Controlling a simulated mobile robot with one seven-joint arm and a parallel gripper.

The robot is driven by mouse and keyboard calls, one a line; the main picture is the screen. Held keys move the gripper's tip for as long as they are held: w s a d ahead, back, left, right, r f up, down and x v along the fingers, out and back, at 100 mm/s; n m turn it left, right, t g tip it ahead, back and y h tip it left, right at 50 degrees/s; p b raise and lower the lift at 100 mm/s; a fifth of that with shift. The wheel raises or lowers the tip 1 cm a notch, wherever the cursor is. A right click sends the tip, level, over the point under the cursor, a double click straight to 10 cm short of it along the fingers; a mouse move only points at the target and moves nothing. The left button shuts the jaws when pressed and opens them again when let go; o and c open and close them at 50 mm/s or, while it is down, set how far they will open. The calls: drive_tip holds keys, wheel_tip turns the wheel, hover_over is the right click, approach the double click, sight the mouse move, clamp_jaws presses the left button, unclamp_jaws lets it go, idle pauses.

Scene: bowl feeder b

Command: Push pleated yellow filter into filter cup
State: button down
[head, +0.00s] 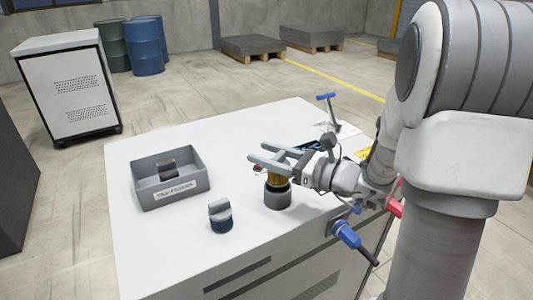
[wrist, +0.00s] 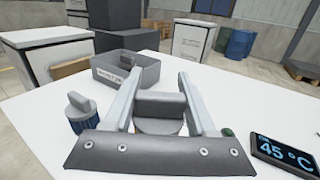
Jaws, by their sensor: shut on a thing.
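The pleated yellow filter (head: 274,179) shows as a yellow band below my gripper (head: 267,154) in the head view. Its grey handle (wrist: 160,104) and round top sit between the two fingers in the wrist view. My gripper is shut on this handle. The dark grey filter cup (head: 278,198) stands upright on the table, directly under the filter. The yellow side shows above the cup's dark rim, and the filter's lower end is hidden. I cannot tell how deep it sits. The cup is hidden in the wrist view.
A blue filter with a grey handle (head: 220,217) stands on the white table (head: 135,240) to the left. A grey tray (head: 186,201) labelled for old filters holds a dark piece.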

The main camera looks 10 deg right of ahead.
drive_tip(key=shift+f+b, duration=1.25)
drive_tip(key=shift+f, duration=0.7)
idle(6.0)
